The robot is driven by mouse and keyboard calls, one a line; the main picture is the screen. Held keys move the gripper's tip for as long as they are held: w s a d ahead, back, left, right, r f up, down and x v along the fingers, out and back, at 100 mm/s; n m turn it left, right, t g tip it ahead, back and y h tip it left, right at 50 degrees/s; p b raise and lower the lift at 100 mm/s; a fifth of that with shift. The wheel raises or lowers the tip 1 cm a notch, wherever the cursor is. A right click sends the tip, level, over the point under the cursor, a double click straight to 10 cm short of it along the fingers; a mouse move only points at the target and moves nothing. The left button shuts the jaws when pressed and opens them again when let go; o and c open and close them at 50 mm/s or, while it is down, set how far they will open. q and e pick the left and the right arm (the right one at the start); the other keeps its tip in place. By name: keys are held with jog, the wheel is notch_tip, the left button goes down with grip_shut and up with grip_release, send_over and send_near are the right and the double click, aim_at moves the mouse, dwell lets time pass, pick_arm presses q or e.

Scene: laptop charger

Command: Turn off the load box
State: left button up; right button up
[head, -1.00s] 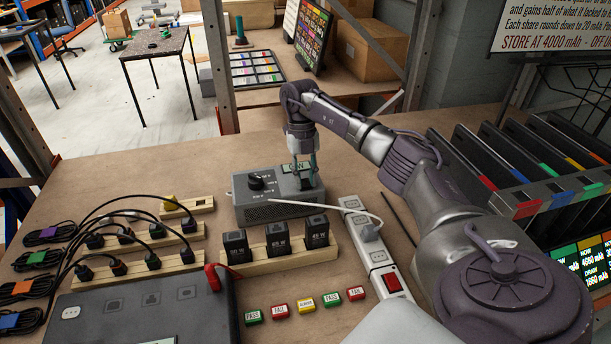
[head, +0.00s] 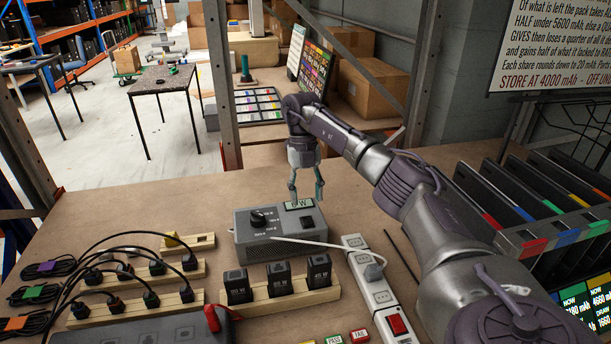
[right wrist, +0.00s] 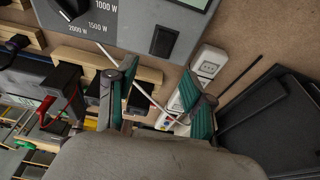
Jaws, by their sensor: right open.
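The grey load box (head: 282,236) stands on the brown workbench. Its top carries a black knob (head: 258,217), a black rocker switch (head: 307,220) and a small display (head: 299,204). The display seems to read "0 W", though its digits are small. My right gripper (head: 306,195) is open and empty, above the back right of the box and apart from it. In the right wrist view, the switch (right wrist: 163,40) lies beyond the open fingers (right wrist: 160,75), with the knob (right wrist: 70,8) at upper left. The switch's rocker position is too small to tell. My left gripper is out of view.
A wooden rack with black adapters (head: 278,281) stands in front of the load box. A white power strip (head: 377,290) with a red switch lies to its right, and a white cable crosses the box front. Black packs (head: 530,190) stand at right. Bench behind the box is clear.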

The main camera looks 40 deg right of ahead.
jog(key=v, duration=0.6)
dwell(0.6)
